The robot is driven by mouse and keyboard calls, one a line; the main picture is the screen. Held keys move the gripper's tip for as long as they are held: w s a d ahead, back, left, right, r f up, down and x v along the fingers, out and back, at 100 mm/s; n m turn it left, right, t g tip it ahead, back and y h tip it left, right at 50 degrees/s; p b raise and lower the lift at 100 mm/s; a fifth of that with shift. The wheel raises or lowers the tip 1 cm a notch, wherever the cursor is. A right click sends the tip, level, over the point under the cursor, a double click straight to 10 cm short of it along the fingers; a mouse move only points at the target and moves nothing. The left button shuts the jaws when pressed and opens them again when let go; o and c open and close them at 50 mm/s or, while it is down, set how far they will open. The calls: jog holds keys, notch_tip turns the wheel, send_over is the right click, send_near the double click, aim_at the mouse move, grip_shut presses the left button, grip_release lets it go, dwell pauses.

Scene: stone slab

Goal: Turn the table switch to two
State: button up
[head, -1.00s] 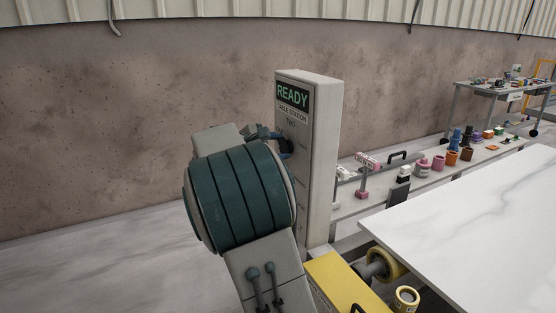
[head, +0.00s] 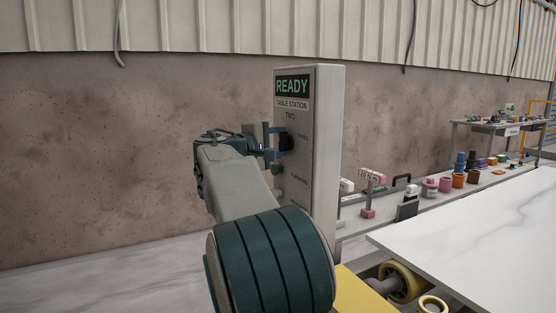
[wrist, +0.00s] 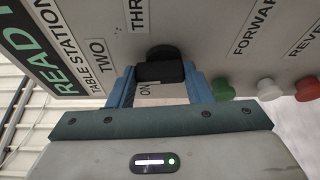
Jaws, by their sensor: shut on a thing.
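The table switch is a black knob (head: 286,142) on the front of the grey panel (head: 321,150), below the green READY sign. In the wrist view the knob (wrist: 161,64) sits between labels TWO, THREE and a partly hidden ONE. My gripper (head: 275,140) reaches the panel from the left. In the wrist view its two blue fingers (wrist: 160,84) are shut on the knob, one on each side. I cannot clearly tell which label the knob points to.
A green button (wrist: 222,88) and a red button (wrist: 268,89) stick out of the panel beside the right finger. A white marble slab (head: 480,230) lies to the right. Several coloured containers stand on a bench (head: 405,219) behind.

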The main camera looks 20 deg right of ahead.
jog(key=shift+f+m+b, duration=0.1)
jog(key=shift+m+b, duration=0.5)
jog(key=shift+b, duration=0.4)
jog(key=o, duration=1)
jog(key=shift+a, duration=0.1)
jog(key=v, duration=0.9)
jog(key=p+v, duration=0.1)
jog(key=v, duration=0.3)
jog(key=shift+s+a+f, duration=0.2)
jog(key=shift+s+a, duration=0.05)
jog(key=shift+a, duration=0.1)
